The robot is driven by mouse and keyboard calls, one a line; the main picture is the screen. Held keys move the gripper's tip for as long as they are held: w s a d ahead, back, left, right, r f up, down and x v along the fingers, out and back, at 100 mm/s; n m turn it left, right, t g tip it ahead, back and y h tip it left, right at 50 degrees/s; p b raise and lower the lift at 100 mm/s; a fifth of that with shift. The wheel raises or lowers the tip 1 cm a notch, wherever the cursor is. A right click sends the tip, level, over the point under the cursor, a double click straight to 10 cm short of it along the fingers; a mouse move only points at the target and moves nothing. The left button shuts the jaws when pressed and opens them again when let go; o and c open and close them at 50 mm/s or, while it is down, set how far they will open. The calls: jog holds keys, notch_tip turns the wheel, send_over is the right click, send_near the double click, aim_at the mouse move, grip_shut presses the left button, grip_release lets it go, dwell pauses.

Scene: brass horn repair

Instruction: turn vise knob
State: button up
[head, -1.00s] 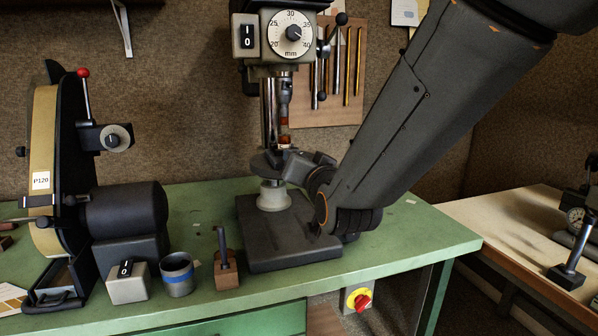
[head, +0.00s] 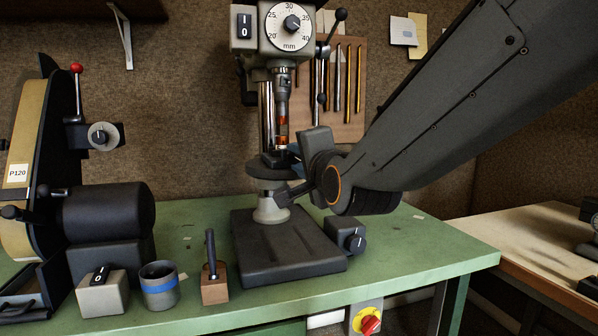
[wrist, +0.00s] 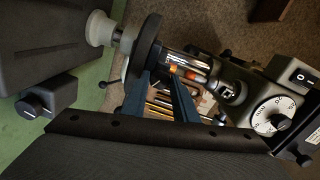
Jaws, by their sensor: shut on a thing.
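The drill press's round dark table (head: 262,168) carries a small dark vise (head: 283,159) under the chuck, mostly hidden by my gripper in the head view. My gripper (head: 294,155) reaches in from the right at table height. In the wrist view, its two blue-grey fingers (wrist: 161,78) point at the rim of the round table (wrist: 143,52). They stand a little apart and close on a small dark part between the tips, which I take as the vise knob. The knob's outline is hard to make out.
A control box with a dial (head: 354,242) stands right of the press base (head: 285,250). A belt sander (head: 105,215), a cup (head: 159,285) and a wooden block (head: 214,288) stand left. The bench's front right is clear.

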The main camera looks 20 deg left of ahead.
jog(key=shift+f+m+b, duration=0.15)
jog(key=shift+m+b, duration=0.55)
jog(key=shift+b, duration=0.1)
jog(key=o, duration=1.1)
jog(key=shift+c, duration=0.2)
jog(key=shift+s, duration=0.1)
jog(key=v, duration=0.7)
jog(key=shift+s+d+b, duration=0.2)
jog(key=shift+s+b, duration=0.05)
jog(key=shift+b, duration=0.15)
